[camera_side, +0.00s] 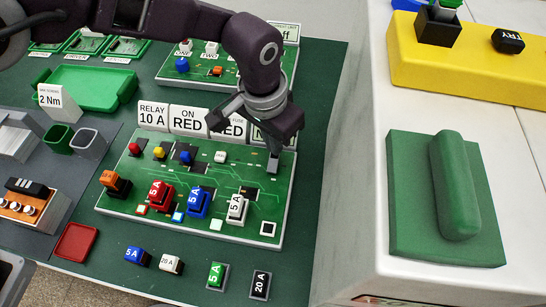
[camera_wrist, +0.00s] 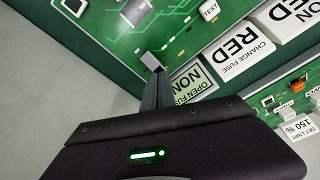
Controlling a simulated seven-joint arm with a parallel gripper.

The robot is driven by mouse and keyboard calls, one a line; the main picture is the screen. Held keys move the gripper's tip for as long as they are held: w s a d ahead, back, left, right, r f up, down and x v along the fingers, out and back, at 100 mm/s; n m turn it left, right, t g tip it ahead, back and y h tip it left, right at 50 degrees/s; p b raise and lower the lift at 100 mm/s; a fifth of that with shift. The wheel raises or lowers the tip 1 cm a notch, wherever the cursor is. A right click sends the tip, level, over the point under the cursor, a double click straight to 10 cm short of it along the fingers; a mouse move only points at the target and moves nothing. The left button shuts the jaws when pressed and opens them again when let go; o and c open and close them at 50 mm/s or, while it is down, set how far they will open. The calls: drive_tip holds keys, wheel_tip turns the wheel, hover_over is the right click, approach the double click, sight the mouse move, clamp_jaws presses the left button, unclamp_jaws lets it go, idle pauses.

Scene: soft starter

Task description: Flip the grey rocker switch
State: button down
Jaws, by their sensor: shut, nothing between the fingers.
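The green circuit board (camera_side: 130,203) lies under my gripper (camera_side: 273,164), which is shut and points down over the board's back right corner. In the wrist view my shut fingers (camera_wrist: 154,78) reach to the board near its edge. A small light grey block (camera_wrist: 152,61) shows right at their ends. I cannot tell whether it is the grey rocker switch or the fingertips themselves. No other grey rocker is clear in either view; the fingers may hide it. Contact cannot be judged.
An orange rocker (camera_side: 115,183) and red, blue and white 5 A fuses (camera_side: 237,208) stand on the board. A white TEST button (camera_side: 220,156) is left of my fingers. Label cards (camera_side: 189,120) stand behind. A white cabinet (camera_side: 350,130) rises at right.

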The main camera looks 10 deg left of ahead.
drive_tip(key=shift+f, duration=0.95)
idle(0.4)
drive_tip(key=shift+r, duration=3.55)
drive_tip(key=s+a+r+n+t, duration=0.1)
drive_tip(key=s+a+r+n, duration=0.15)
drive_tip(key=a+r, duration=1.55)
drive_tip(key=s+a+r+n+t, duration=0.2)
drive_tip(key=s+a, duration=0.6)
drive_tip(key=a, duration=0.3)
drive_tip(key=s+a+f, duration=0.2)
drive_tip(key=s+a, duration=0.1)
drive_tip(key=s, duration=0.3)
drive_tip(key=s+a+f+n+t, duration=0.1)
drive_tip(key=s+a, duration=0.1)
drive_tip(key=s, duration=0.4)
drive_tip(key=shift+a+f+y, duration=0.35)
drive_tip(key=shift+a+y, duration=0.05)
